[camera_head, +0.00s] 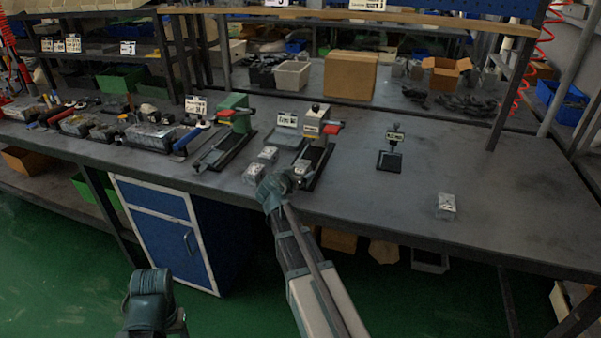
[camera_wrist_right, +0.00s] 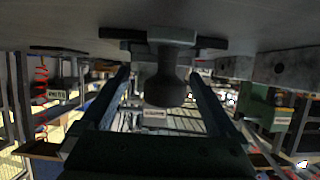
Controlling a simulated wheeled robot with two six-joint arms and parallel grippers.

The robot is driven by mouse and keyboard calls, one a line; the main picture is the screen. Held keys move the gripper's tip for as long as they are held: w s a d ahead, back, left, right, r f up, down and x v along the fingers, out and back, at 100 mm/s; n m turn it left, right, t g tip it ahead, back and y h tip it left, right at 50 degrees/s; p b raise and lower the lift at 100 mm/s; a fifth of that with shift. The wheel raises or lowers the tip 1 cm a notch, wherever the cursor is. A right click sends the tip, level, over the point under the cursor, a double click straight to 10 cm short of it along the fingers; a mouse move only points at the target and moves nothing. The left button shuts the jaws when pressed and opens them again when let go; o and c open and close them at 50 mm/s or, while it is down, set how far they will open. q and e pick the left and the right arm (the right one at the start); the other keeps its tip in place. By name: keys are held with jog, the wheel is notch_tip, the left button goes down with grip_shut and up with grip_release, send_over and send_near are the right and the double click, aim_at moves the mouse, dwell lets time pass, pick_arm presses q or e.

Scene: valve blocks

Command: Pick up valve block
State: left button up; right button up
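Small silver-grey valve blocks lie on the dark table: two (camera_head: 269,154) (camera_head: 256,174) left of my right gripper and one far right (camera_head: 446,203). Another valve block (camera_head: 301,170) is at the front of the black-based fixture (camera_head: 318,160), beside my right gripper (camera_head: 290,176). In the right wrist view, which is upside down, my gripper's fingers (camera_wrist_right: 160,76) are apart, on either side of a dark rounded part (camera_wrist_right: 165,88) beneath a pale block-like piece (camera_wrist_right: 172,36). I cannot tell whether they touch it. My left arm's end (camera_head: 152,300) is low, away from the table; its fingers are unclear.
A second fixture with a green body (camera_head: 234,112) stands to the left. A small black labelled stand (camera_head: 391,152) is to the right. Trays and tools crowd the left end (camera_head: 150,134). The right part of the table is mostly clear. Cardboard boxes (camera_head: 350,75) stand behind.

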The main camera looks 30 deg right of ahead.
grip_shut()
jog(key=shift+r, duration=0.1)
dwell(0.4)
